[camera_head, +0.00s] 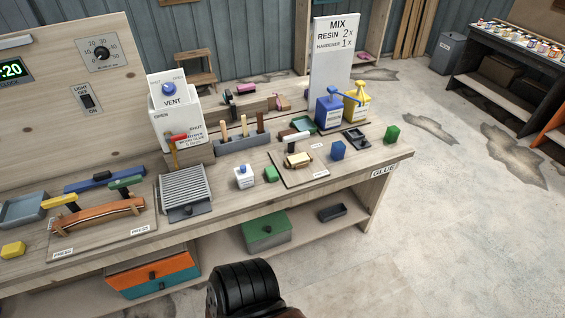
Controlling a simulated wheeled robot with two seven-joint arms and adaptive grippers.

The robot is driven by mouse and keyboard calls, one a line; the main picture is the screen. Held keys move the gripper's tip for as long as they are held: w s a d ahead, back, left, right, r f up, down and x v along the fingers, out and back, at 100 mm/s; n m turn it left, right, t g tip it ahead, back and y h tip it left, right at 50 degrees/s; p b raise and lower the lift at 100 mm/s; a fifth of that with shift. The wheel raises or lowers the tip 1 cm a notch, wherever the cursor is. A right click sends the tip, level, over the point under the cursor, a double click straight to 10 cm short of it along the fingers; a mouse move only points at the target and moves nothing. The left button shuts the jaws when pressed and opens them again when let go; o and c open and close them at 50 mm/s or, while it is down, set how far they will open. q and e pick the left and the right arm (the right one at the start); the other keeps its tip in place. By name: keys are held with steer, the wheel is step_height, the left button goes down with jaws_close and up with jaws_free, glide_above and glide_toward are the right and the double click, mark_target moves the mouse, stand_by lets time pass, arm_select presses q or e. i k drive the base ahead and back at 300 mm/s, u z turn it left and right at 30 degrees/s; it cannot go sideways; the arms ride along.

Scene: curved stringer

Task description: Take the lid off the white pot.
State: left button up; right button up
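The white pot (244,180) is small and stands upright on the workbench, right of the grey ribbed unit. A lid with a blue knob (242,169) sits on top of it. A small blue label shows on the pot's front. The inside of the pot is hidden.
Further right is a board (309,178) with a clamp. Bare bench lies in front of the pot.

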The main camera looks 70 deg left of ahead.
mark_target(242, 172)
steer(key=i, duration=1.4)
steer(key=u, duration=3.75)
